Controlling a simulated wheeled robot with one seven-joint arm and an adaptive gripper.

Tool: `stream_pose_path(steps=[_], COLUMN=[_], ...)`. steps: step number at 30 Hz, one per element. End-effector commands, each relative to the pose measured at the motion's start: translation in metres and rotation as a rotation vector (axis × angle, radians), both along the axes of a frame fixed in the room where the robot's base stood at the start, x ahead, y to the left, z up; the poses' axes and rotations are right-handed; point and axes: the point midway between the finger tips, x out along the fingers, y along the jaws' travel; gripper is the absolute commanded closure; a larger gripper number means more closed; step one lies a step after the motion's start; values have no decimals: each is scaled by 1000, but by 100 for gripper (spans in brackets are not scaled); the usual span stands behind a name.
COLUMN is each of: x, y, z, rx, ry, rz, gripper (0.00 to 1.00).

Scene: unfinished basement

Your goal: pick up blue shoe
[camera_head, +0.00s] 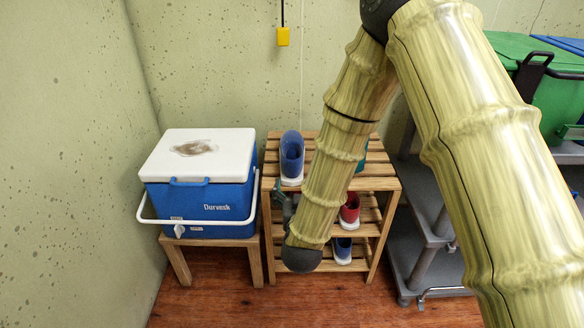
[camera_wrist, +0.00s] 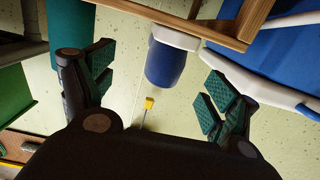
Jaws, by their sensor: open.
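A blue shoe (camera_head: 291,155) with a white sole stands at the left end of the rack's top shelf. In the wrist view the blue shoe (camera_wrist: 168,62) appears upside down, between and beyond the spread fingers. My gripper (camera_wrist: 158,88) is open and empty, with a gap on both sides of the shoe. In the head view my arm hides most of the gripper; a dark green finger (camera_head: 279,193) shows at the rack's left side, below the shoe. A smaller blue shoe (camera_head: 342,249) with a white sole is on the bottom shelf.
The slatted wooden rack (camera_head: 384,184) also holds a red shoe (camera_head: 350,208) and a partly hidden teal item (camera_head: 362,160). A blue-and-white cooler (camera_head: 205,195) stands close on the left. A grey shelf unit (camera_head: 424,240) and a green bin (camera_head: 559,108) are on the right.

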Motion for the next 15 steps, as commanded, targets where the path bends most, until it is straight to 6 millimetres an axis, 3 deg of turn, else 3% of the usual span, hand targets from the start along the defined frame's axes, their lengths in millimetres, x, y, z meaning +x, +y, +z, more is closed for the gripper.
stream_pose_path(steps=[8,15], x=[12,44], y=[11,11], z=[12,13], rx=[3,4], ry=[-81,-82], rz=[-12,-13], gripper=[12,12])
